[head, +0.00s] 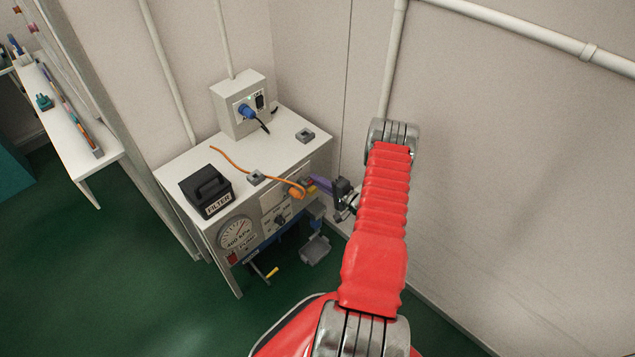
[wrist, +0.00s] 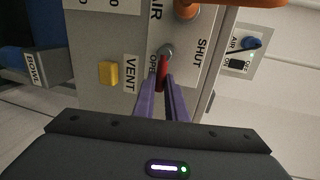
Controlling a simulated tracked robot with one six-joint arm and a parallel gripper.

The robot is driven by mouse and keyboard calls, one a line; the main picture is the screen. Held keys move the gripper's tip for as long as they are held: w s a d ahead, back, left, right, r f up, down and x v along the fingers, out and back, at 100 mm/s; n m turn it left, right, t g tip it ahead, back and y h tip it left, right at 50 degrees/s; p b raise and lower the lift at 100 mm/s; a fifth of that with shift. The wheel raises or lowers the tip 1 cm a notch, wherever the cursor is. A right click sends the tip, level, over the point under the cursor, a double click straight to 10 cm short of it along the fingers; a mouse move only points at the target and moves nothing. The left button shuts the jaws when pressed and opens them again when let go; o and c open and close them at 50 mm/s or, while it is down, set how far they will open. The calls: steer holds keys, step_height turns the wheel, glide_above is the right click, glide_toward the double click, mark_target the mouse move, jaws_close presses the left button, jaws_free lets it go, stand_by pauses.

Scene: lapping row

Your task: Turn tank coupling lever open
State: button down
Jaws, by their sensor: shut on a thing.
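The red lever (wrist: 162,73) shows in the wrist view, with a round grey pivot (wrist: 167,50) on the pale panel front. It lies close beside the OPEN lettering, with the SHUT lettering farther to the right. My gripper (wrist: 162,85) has its purple fingers closed on the lever, one on each side, hiding part of it. In the head view my gripper (head: 320,185) reaches the front of the white bench from the right; the lever cannot be made out there. An orange coupling (wrist: 187,9) sits just above the pivot, and it also shows in the head view (head: 297,192).
A yellow button (wrist: 108,73) sits beside the VENT label. An orange hose (head: 232,162) crosses the bench top (head: 285,135). A black filter box (head: 205,187), a gauge (head: 237,233) and a grey socket box (head: 240,105) are nearby. The wall is close on the right.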

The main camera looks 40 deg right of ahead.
steer(key=c, duration=1.8)
jaws_free()
steer(key=shift+s, duration=0.15)
steer(key=s+r, duration=0.2)
steer(key=s, duration=1.1)
steer(key=shift+s+d+r, duration=0.15)
steer(key=shift+d+r, duration=0.1)
